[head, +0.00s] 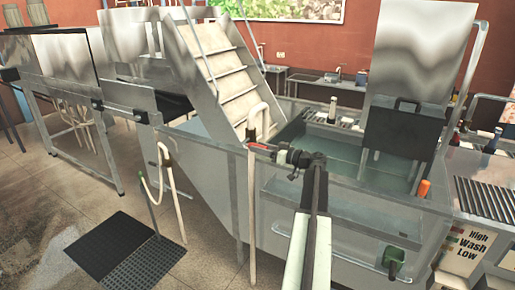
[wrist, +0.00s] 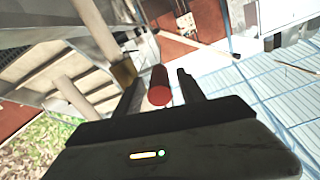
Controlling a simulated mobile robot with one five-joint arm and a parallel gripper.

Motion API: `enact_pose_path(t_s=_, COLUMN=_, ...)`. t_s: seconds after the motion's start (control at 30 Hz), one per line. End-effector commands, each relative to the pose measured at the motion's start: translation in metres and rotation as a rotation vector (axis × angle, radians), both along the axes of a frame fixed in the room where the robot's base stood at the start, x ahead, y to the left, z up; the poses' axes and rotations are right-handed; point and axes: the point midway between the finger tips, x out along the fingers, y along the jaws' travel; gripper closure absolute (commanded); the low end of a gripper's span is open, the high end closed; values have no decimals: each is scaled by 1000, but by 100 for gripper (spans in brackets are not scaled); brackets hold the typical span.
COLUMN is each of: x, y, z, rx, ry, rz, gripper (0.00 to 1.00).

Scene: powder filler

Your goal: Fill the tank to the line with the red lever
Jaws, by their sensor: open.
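The red lever (head: 258,147) sits at the top of a pale vertical pipe (head: 251,205) at the tank's near left edge. In the wrist view the red lever (wrist: 159,86) lies between my two open fingers, with gaps visible on both sides. My gripper (head: 277,153) is at the lever in the head view; its fingers also show in the wrist view (wrist: 159,80). The metal tank (head: 345,218) holds greenish water (head: 340,152) below its rim. I cannot make out a clear fill line on it.
A panel reading High, Wash, Low (head: 478,245) is at the right, near a green handle (head: 394,260) and an orange knob (head: 423,188). Metal steps (head: 225,85) rise behind the lever. Black mats (head: 108,245) lie on the floor at the left.

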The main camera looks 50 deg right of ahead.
Motion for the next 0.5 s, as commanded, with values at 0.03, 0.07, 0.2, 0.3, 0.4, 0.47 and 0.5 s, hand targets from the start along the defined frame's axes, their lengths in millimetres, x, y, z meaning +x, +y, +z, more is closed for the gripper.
enact_pose_path(t_s=0.03, x=7, y=1, z=0, rx=0, ry=0, rz=2, gripper=53)
enact_pose_path(t_s=0.07, x=9, y=2, z=0, rx=0, ry=0, rz=1, gripper=53)
enact_pose_path(t_s=0.2, x=15, y=3, z=0, rx=0, ry=0, rz=-1, gripper=53)
enact_pose_path(t_s=0.3, x=15, y=3, z=0, rx=0, ry=0, rz=-1, gripper=53)
enact_pose_path(t_s=0.4, x=15, y=3, z=0, rx=0, ry=0, rz=-1, gripper=53)
enact_pose_path(t_s=0.47, x=15, y=3, z=0, rx=0, ry=0, rz=-1, gripper=70)
enact_pose_path(t_s=0.5, x=15, y=3, z=0, rx=0, ry=0, rz=-1, gripper=81)
